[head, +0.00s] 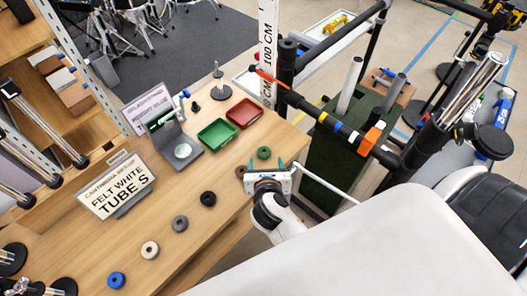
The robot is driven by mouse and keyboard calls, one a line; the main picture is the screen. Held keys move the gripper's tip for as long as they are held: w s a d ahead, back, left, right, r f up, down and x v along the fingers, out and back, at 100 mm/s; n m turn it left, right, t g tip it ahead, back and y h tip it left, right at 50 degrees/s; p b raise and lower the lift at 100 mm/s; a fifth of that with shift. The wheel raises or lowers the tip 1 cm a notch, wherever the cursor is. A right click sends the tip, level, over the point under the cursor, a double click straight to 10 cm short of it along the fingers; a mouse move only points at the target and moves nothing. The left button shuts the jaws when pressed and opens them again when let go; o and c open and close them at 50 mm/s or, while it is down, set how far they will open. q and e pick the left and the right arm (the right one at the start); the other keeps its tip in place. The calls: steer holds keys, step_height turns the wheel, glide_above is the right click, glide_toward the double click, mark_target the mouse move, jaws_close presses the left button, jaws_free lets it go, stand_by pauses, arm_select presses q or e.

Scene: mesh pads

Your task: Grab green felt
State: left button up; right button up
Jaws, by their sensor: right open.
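The green felt (264,153) is a small dark green ring lying on the wooden table near its right edge. The felt shows just beyond and between the fingertips. I cannot tell whether they touch it or how high they are above the table. My left gripper is not in view.
A brown ring (241,172) lies close to the right gripper's left side. Black (208,198), grey (180,223), cream (150,250) and blue (117,280) rings run toward the front left. Green (217,134) and red (245,113) trays and a scale (182,150) stand behind.

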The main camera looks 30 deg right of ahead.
mark_target(264, 153)
steer(key=x, duration=0.5)
steer(key=shift+w+f, duration=0.15)
steer(key=shift+w, duration=0.15)
steer(key=c, duration=1.1)
